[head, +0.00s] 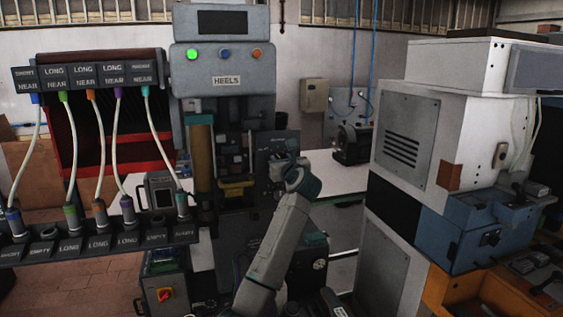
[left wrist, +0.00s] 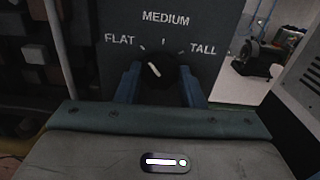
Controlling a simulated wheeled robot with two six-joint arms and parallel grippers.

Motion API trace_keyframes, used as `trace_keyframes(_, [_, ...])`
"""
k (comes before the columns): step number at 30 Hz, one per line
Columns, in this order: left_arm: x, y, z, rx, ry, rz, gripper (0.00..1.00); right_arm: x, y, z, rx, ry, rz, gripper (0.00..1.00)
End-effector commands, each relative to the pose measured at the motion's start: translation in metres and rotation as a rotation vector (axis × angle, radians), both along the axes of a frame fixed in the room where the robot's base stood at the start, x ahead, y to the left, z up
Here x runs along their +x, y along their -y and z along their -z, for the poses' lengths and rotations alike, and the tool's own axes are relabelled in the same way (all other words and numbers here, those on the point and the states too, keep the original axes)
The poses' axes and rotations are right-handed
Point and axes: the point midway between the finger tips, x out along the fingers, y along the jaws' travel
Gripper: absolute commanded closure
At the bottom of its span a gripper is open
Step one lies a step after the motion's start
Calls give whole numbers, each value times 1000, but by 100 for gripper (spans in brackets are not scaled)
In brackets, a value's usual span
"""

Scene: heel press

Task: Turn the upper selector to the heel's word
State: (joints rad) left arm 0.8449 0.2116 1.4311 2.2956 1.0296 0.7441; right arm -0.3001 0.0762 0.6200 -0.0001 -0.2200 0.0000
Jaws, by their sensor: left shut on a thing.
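The selector knob (left wrist: 157,74) is round and black with a white pointer mark, on a dark panel (left wrist: 200,20) in the left wrist view. The words FLAT, MEDIUM and TALL run from left to right above it. The white mark tilts up and left, towards FLAT. My left gripper (left wrist: 160,90) is shut on the knob, with one blue finger on each side. In the head view my left gripper (head: 291,165) is at the press's panel (head: 283,141) and hides the knob. No heel can be made out clearly. My right gripper is not in view.
The press, with a HEELS sign (head: 227,81) and three lamps, stands left of my arm. Several hoses hang from a labelled rack (head: 100,53) to a lower row of sockets (head: 110,243) at left. A large white and grey cabinet (head: 408,125) stands at right.

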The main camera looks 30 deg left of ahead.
Motion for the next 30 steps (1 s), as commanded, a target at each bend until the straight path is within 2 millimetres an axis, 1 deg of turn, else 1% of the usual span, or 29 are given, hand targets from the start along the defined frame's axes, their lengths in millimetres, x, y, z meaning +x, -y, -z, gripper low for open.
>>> trace_keyframes(5, [0, 0, 0, 99, -114, 0, 88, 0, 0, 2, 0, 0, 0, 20])
trace_keyframes(30, [0, 0, 0, 617, -723, 0, 88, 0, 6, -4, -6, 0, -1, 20])
